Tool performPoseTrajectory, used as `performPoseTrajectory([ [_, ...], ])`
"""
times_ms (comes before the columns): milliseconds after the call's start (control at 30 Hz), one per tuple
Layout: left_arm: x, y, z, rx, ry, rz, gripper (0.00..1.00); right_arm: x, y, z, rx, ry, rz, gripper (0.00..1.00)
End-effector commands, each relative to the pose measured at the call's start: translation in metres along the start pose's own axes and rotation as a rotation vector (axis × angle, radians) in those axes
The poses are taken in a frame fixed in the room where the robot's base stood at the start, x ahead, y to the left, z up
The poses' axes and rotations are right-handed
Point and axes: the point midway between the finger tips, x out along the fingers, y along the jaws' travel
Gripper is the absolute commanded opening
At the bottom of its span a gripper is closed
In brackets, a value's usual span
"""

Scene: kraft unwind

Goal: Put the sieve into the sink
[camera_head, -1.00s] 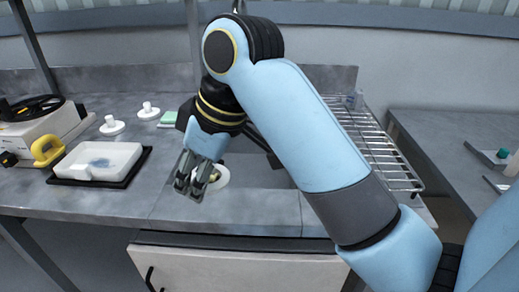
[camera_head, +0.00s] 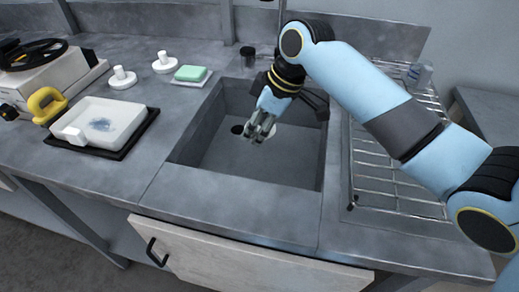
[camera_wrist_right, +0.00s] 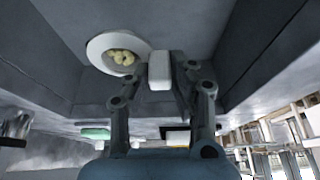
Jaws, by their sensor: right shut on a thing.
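The sieve (camera_head: 271,132), a small white round dish, is inside the outline of the sink (camera_head: 215,160) in the head view, partly hidden by my right gripper (camera_head: 258,132). In the right wrist view, the sieve (camera_wrist_right: 98,48) shows pale yellowish lumps in its bowl. My right gripper (camera_wrist_right: 160,75) is shut on a white block-like part beside the bowl, seemingly its handle. I cannot tell whether the sieve touches the sink floor. A dark round drain hole shows just left of it. My left gripper is not in view.
Left of the sink are two white knobbed discs (camera_head: 122,78), a green sponge (camera_head: 190,73) on a white dish, and a white tray (camera_head: 105,118) on a black mat. A wire rack (camera_head: 385,180) is right of the sink. A dark cup-like object (camera_head: 247,57) stands behind.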

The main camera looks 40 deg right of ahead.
Motion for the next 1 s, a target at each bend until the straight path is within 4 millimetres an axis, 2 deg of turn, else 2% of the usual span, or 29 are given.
performPoseTrajectory([
  [33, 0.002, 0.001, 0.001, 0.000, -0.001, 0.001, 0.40, 0.013, -0.001, 0.006, 0.002, -0.002, -0.005, 0.00],
  [100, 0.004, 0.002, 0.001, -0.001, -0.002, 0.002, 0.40, 0.026, -0.002, 0.011, 0.002, -0.001, -0.006, 0.00],
  [500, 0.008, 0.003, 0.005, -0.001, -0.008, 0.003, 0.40, 0.075, -0.002, 0.031, 0.001, -0.001, -0.003, 0.00],
  [933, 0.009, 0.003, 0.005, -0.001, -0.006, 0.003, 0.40, 0.083, -0.001, 0.034, 0.000, 0.000, -0.001, 0.00],
  [967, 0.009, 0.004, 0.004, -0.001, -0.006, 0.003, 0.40, 0.083, -0.001, 0.034, 0.000, -0.001, -0.002, 0.24],
  [1000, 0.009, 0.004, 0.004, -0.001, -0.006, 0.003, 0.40, 0.083, -0.001, 0.034, 0.000, -0.001, -0.002, 0.29],
])
